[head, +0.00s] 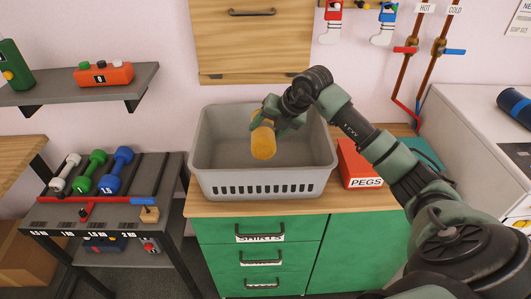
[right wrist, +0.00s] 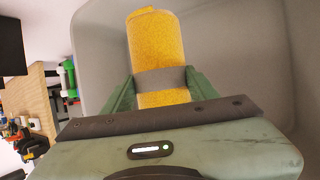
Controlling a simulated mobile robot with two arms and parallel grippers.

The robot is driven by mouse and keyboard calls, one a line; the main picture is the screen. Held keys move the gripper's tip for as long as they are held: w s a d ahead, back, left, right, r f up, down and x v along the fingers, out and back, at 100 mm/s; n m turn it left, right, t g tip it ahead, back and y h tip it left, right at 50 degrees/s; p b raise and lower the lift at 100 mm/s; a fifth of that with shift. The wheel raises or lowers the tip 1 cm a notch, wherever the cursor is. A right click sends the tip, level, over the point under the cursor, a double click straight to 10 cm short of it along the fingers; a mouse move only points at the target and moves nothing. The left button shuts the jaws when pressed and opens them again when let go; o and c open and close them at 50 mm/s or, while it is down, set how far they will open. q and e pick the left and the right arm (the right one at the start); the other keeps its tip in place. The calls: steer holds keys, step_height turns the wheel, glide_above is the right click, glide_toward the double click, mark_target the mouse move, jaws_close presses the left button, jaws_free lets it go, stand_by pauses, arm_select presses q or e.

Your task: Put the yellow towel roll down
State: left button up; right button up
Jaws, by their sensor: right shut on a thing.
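The yellow towel roll (head: 263,143) is held over the grey laundry basket (head: 265,187), inside its rim outline in the head view. My right gripper (head: 270,122) is shut on the roll. In the right wrist view the roll (right wrist: 158,50) has a grey band around it and sits between the two green fingers of my right gripper (right wrist: 160,85). The grey basket wall (right wrist: 230,40) shows behind it. I cannot tell whether the roll touches the basket floor. My left gripper is out of view.
The basket stands on a wooden counter (head: 300,207) over green drawers. A red box marked PEGS (head: 358,165) is just right of the basket. A rack with several dumbbells (head: 90,170) stands at left. Pipes (head: 405,60) run down the wall at right.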

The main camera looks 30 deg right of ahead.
steer(key=f, duration=0.5)
steer(key=shift+w+f+p, duration=0.35)
steer(key=shift+p, duration=0.05)
steer(key=shift+s+f, duration=0.1)
steer(key=shift+f, duration=0.45)
step_height(320, 180, down, 4)
steer(key=shift+p, duration=0.45)
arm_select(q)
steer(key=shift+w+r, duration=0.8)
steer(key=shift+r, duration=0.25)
arm_select(e)
steer(key=o, duration=1.5)
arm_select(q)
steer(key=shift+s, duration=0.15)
arm_select(e)
steer(key=shift+o, duration=0.2)
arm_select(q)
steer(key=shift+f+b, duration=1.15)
arm_select(e)
steer(key=v, duration=1.2)
